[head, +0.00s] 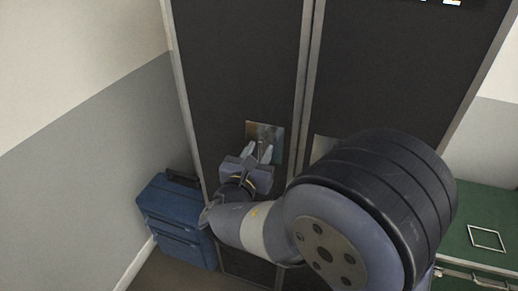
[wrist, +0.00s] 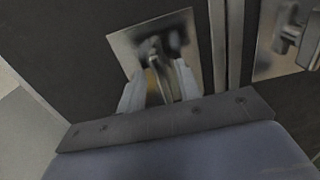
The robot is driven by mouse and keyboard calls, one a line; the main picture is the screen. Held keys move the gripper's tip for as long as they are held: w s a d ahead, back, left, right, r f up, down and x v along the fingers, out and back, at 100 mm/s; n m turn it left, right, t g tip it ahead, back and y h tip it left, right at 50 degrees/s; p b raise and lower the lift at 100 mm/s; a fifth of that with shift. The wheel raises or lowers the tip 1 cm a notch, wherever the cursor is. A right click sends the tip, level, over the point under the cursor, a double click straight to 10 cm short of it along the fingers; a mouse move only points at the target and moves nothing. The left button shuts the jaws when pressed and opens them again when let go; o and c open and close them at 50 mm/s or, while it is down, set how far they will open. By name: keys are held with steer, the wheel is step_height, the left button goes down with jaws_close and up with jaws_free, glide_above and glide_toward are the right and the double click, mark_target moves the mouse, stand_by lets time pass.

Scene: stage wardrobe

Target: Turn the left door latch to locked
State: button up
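The left door latch is a metal lever (wrist: 158,68) on a square metal plate (wrist: 126,40), fixed to the dark left door (head: 235,60). The plate also shows in the head view (head: 277,134). The lever stands out from the plate, a little tilted in the wrist view. My gripper (wrist: 160,78) is at the plate, with one finger on each side of the lever. Gaps show between the fingers and the lever, so it looks open around it. In the head view my gripper (head: 258,153) covers most of the lever.
A second latch (wrist: 288,32) is on the right door (head: 390,70), across the metal door edges. My arm hides much of that door. A blue case (head: 170,215) stands on the floor at left, by the grey wall. A green case (head: 480,215) is at right.

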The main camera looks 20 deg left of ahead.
steer(key=shift+w, duration=0.2)
steer(key=c, duration=0.7)
